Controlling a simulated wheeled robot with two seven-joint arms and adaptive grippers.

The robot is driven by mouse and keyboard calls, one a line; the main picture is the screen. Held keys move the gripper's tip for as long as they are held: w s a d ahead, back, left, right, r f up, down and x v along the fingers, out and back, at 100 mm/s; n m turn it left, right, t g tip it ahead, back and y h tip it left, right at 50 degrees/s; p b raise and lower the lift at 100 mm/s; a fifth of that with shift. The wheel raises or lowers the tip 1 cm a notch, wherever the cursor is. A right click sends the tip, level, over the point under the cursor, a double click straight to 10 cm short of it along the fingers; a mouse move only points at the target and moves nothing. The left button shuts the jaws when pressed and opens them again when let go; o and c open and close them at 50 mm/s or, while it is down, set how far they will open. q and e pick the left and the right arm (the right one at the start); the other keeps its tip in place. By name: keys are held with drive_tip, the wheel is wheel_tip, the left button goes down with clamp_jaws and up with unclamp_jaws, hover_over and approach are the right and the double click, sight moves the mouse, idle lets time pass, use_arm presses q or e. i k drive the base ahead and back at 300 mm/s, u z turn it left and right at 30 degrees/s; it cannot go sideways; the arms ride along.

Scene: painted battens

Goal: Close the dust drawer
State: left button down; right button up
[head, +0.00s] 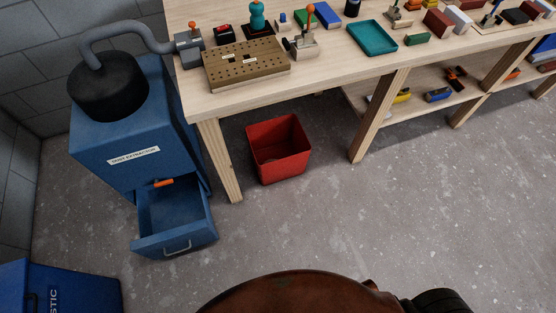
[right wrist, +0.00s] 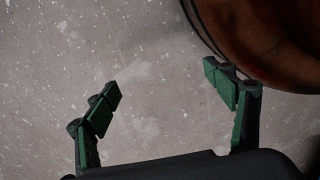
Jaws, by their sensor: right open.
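The dust drawer (head: 175,222) is a blue drawer low on the blue dust extractor (head: 125,150) at the left of the head view. It is pulled well out, its inside visible, and looks empty. A light metal handle (head: 177,246) is on its front. An orange piece (head: 163,183) shows just above the drawer. In the right wrist view, my right gripper (right wrist: 168,85) is open and empty over bare floor, with its green fingers apart. The right gripper's fingers do not show in the head view. My left gripper is not in view.
A wooden workbench (head: 330,78) holding tools and blocks stands right of the extractor. A red bin (head: 279,148) is on the floor under it. A blue bin (head: 75,290) is at the lower left. The grey floor (head: 330,220) before the drawer is clear.

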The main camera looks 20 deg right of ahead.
sight(175, 217)
drive_tip(key=z, duration=0.65)
drive_tip(key=k, duration=1.1)
drive_tip(key=u, duration=1.2)
drive_tip(key=i, duration=0.5)
drive_tip(key=u, duration=1.05)
drive_tip(key=k, duration=0.35)
drive_tip(key=u, duration=0.1)
